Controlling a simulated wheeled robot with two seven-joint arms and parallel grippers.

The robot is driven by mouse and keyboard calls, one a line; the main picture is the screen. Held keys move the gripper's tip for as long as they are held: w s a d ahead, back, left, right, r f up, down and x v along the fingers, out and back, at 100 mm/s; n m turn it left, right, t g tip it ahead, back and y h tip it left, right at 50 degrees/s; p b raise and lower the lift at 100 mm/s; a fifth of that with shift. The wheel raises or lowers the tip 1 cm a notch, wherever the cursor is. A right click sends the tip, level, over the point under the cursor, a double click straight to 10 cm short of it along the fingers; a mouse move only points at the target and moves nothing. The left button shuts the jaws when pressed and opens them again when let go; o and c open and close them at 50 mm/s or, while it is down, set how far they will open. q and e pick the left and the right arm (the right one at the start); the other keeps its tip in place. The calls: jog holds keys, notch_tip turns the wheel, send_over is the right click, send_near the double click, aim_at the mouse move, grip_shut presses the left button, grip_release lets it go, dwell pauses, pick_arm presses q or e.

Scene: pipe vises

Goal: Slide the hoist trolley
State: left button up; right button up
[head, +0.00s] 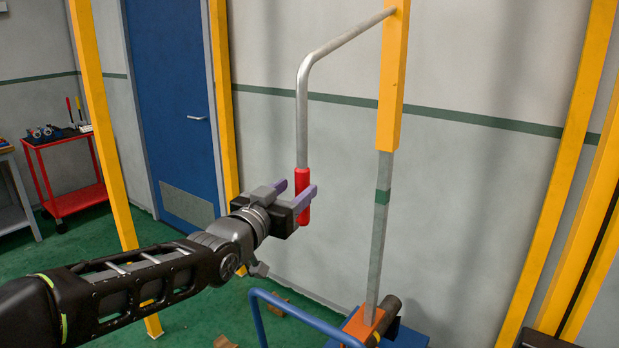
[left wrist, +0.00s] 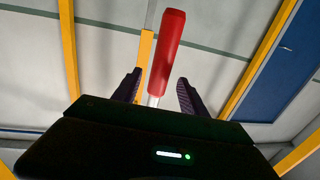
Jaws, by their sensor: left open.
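A red grip (head: 302,184) is on the lower end of a bent grey bar (head: 303,110). The bar runs up and right to a yellow upright sleeve (head: 392,85) at the top of the head view. My left gripper (head: 297,191) is open at the red grip, with its purple fingers to either side of it. In the left wrist view the red grip (left wrist: 167,50) stands slightly tilted between the open fingers (left wrist: 158,92), with a gap on each side. The trolley itself cannot be made out for certain; whatever is above the sleeve is out of frame. My right gripper is not in view.
A grey post (head: 379,230) with a green band runs from the sleeve to an orange block (head: 362,325). A blue rail (head: 305,318) stands below my gripper. Yellow columns (head: 103,110) flank the space. A red cart (head: 75,200) stands at far left.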

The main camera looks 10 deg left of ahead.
aim_at(309, 178)
pick_arm(q)
jog(key=p+x, duration=0.2)
jog(key=x, duration=0.4)
jog(key=shift+w+d+p, duration=0.1)
jog(key=shift+w+p, duration=0.2)
jog(key=shift+w, duration=0.15)
grip_shut()
dwell(1.0)
